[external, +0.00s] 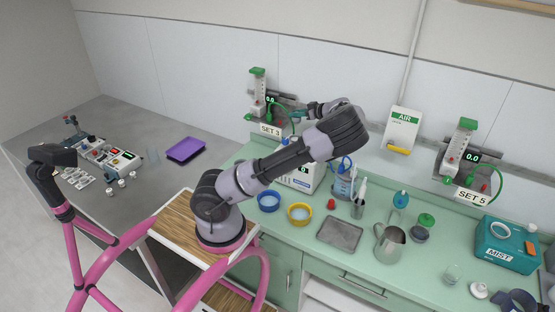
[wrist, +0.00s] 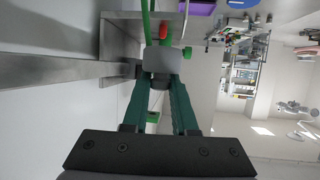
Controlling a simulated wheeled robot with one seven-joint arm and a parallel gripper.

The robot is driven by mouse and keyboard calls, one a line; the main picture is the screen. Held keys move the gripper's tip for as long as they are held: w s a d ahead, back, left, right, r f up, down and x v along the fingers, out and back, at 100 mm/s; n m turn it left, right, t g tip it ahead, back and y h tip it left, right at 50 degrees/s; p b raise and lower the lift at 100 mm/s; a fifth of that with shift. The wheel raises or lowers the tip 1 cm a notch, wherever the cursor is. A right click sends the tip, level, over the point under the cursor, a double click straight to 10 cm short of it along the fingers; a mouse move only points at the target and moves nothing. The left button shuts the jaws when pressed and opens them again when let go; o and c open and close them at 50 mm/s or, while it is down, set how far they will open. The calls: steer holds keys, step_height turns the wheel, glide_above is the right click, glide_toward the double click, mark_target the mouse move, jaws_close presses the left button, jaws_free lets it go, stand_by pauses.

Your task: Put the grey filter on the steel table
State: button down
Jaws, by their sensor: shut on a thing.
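My gripper (external: 296,113) is at the wall by the SET 3 flowmeter (external: 257,90). In the wrist view its green fingers (wrist: 160,80) are closed on a pale grey block with a dark end, which looks like the grey filter (wrist: 162,60). The fingers hide part of it. A green hose and a red knob (wrist: 164,31) show just beyond the block; I cannot tell whether it is attached to them. The filter is too small to make out in the external view. The steel table (external: 125,120) is the grey surface at the left, away from my gripper.
The steel table carries a purple tray (external: 185,149), a control box (external: 122,160) and small parts, with bare areas between. The green counter below my arm holds blue (external: 269,201) and yellow (external: 300,213) bowls, a metal tray (external: 339,234) and a steel jug (external: 389,243).

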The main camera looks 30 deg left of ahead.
steer(key=s+a+r+n+g, duration=0.1)
steer(key=a, duration=0.6)
steer(key=s+a+r+n+g, duration=0.1)
steer(key=s+a+r, duration=0.1)
steer(key=a, duration=0.5)
steer(key=s+a+r+g, duration=0.1)
steer(key=a, duration=0.7)
steer(key=shift+s+r+n, duration=0.25)
steer(key=shift+r+n, duration=0.15)
steer(key=s+a+r+n+g, duration=0.25)
steer(key=s+a, duration=0.35)
steer(key=a, duration=0.5)
steer(key=s+a+r+n+g, duration=0.1)
steer(key=s+a+r+g, duration=0.15)
steer(key=s+a, duration=0.6)
steer(key=w+a+f+m+t, duration=0.4)
steer(key=w+a+f+t, duration=0.15)
steer(key=f, duration=0.35)
steer(key=w+a+f+m+t, duration=0.4)
steer(key=w+a+f, duration=0.3)
steer(key=f, duration=0.2)
steer(key=shift+w+d+f+m+t+h, duration=0.8)
steer(key=shift+w+f+m+t, duration=0.4)
steer(key=shift+f, duration=3.25)
steer(key=shift+w+d+f+m+t+h, duration=0.7)
steer(key=shift+w+f+m+t+h, duration=0.45)
steer(key=shift+f, duration=3.25)
steer(key=shift+w+d+f+m+t+h, duration=0.7)
steer(key=shift+w+f+m+t, duration=0.5)
steer(key=shift+f, duration=3.25)
